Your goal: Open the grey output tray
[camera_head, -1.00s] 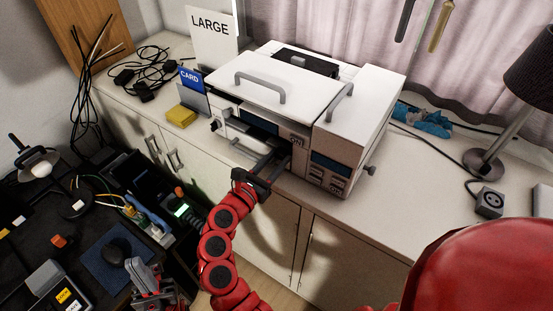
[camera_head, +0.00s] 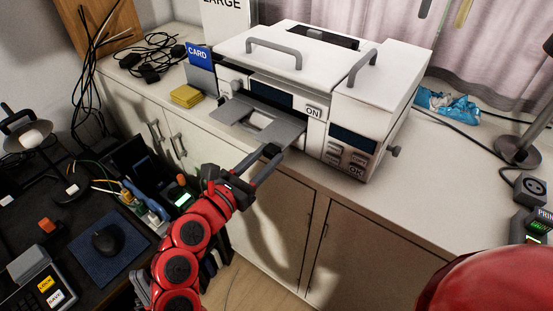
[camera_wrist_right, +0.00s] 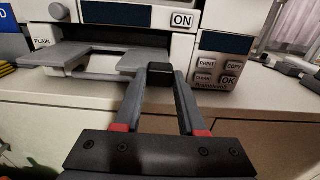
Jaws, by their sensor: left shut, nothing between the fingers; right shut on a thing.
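The grey output tray (camera_head: 232,107) sticks well out of the front of the white printer (camera_head: 345,105), flat, with a cut-out in its middle. It also shows in the right wrist view (camera_wrist_right: 95,60). My right gripper (camera_head: 270,156) is at the tray's front edge. In the wrist view its fingers (camera_wrist_right: 161,80) are shut on a small black tab (camera_wrist_right: 160,72) at that edge. My left gripper (camera_head: 141,288) shows only in part at the bottom left, shut and empty, partly hidden behind my right arm.
Yellow cards (camera_head: 186,95) and a blue CARD sign (camera_head: 199,54) stand left of the printer on the white counter (camera_head: 420,175). Cables (camera_head: 150,62) lie behind. A dark desk with a mouse (camera_head: 106,239) is at the lower left.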

